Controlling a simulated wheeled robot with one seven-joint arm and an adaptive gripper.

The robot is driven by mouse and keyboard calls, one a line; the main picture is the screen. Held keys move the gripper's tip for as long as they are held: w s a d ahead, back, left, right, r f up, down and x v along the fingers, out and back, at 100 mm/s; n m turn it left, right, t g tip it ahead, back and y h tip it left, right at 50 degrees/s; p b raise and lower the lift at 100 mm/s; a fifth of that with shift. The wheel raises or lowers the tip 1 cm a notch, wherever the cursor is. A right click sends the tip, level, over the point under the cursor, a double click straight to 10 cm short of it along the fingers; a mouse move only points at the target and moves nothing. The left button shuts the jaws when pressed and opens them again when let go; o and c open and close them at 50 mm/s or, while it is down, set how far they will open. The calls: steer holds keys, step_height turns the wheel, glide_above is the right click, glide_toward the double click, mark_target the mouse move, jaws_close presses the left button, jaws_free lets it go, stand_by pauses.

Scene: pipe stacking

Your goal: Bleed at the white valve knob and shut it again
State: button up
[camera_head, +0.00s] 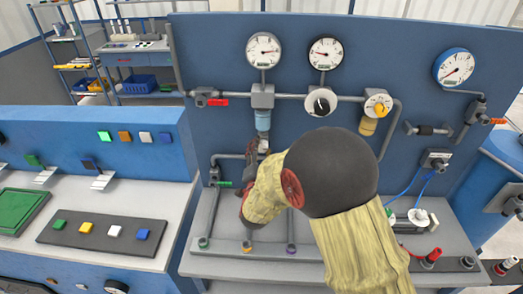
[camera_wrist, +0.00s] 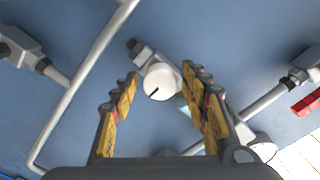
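In the wrist view the white valve knob (camera_wrist: 161,82) is a round white disc with a short black mark, set on a grey fitting against the blue panel. My gripper (camera_wrist: 160,82) is open, its yellow-padded fingers on the left and right of the knob. Gaps show between the pads and the knob, so I see no grip on it. In the head view my gripper (camera_head: 260,148) is near the panel below the pale blue bowl (camera_head: 263,121). I cannot make out this knob in the head view; my arm hides part of that area.
Three gauges (camera_head: 264,50) sit along the panel top. A green handle (camera_head: 223,183) is lower left. In the wrist view a grey pipe (camera_wrist: 85,80) passes left of my gripper.

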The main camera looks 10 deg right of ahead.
steer(key=c, duration=1)
steer(key=shift+o, duration=0.2)
steer(key=shift+n, duration=0.3)
steer(key=n, duration=0.3)
steer(key=shift+f+n+b, duration=0.1)
steer(key=shift+n+b, duration=0.2)
steer(key=shift+b, duration=0.1)
steer(key=n, duration=0.4)
steer(key=shift+n, duration=0.3)
steer(key=n+p, duration=0.1)
steer(key=n, duration=0.3)
steer(key=shift+n, duration=0.3)
steer(key=shift+d+n+p, duration=0.1)
steer(key=shift+n+p, duration=0.75)
steer(key=shift+n, duration=1.35)
steer(key=o, duration=1.2)
steer(key=shift+c, duration=0.2)
